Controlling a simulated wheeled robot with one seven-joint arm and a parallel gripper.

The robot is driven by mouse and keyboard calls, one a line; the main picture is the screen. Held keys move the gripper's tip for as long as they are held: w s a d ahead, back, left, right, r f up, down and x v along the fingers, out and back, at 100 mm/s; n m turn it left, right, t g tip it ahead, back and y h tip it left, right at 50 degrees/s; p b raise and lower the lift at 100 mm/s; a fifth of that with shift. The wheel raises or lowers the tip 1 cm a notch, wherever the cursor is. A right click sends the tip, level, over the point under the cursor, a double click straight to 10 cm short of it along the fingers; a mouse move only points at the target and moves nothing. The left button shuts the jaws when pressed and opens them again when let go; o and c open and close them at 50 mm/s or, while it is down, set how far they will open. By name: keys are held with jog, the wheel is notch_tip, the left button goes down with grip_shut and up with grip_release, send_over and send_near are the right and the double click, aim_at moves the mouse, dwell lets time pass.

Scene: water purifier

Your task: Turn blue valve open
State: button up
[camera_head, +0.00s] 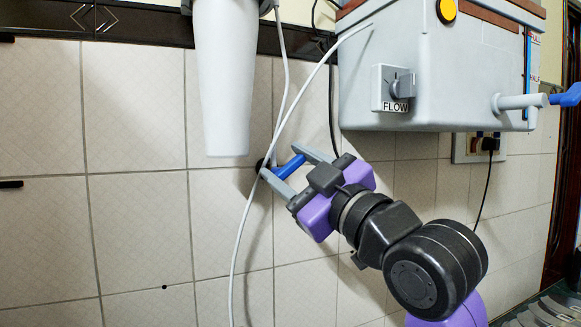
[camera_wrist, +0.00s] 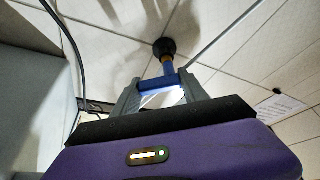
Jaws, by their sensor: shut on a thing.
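The blue valve handle (camera_head: 289,167) is on the tiled wall below the purifier. My gripper (camera_head: 281,161) has its two grey fingers on either side of the handle and is shut on it. In the wrist view, the blue handle (camera_wrist: 158,84) spans between the fingertips of my gripper (camera_wrist: 160,87). A blue stem with a brass-coloured part leads from it to a round black wall fitting (camera_wrist: 164,47). In the head view this fitting is mostly hidden behind the fingers and a white tube.
The grey purifier box (camera_head: 445,75) with a FLOW knob (camera_head: 398,88) hangs at upper right, its blue-handled tap (camera_head: 567,96) at the far right. A white filter cylinder (camera_head: 225,80) hangs left. A thin white tube (camera_head: 240,232) passes close by the fingers. Lower left wall is clear.

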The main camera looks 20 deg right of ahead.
jog(key=n, duration=0.2)
jog(key=n+g+y, duration=0.1)
jog(key=n, duration=0.1)
jog(key=n+g, duration=0.1)
jog(key=n, duration=0.2)
jog(key=shift+a+r+y, duration=0.2)
jog(key=shift+a+y, duration=0.1)
jog(key=shift+a, duration=0.05)
jog(key=n+g, duration=0.1)
jog(key=n, duration=0.1)
jog(key=n+g, duration=0.1)
jog(key=n, duration=0.1)
jog(key=shift+a+n, duration=0.35)
jog(key=shift+n, duration=0.35)
jog(key=o, duration=1.4)
jog(key=shift+a, duration=0.1)
jog(key=shift+s, duration=0.1)
jog(key=b+v, duration=0.1)
jog(key=v, duration=0.6)
jog(key=shift+s+d+b, duration=0.25)
jog(key=shift+b, duration=0.1)
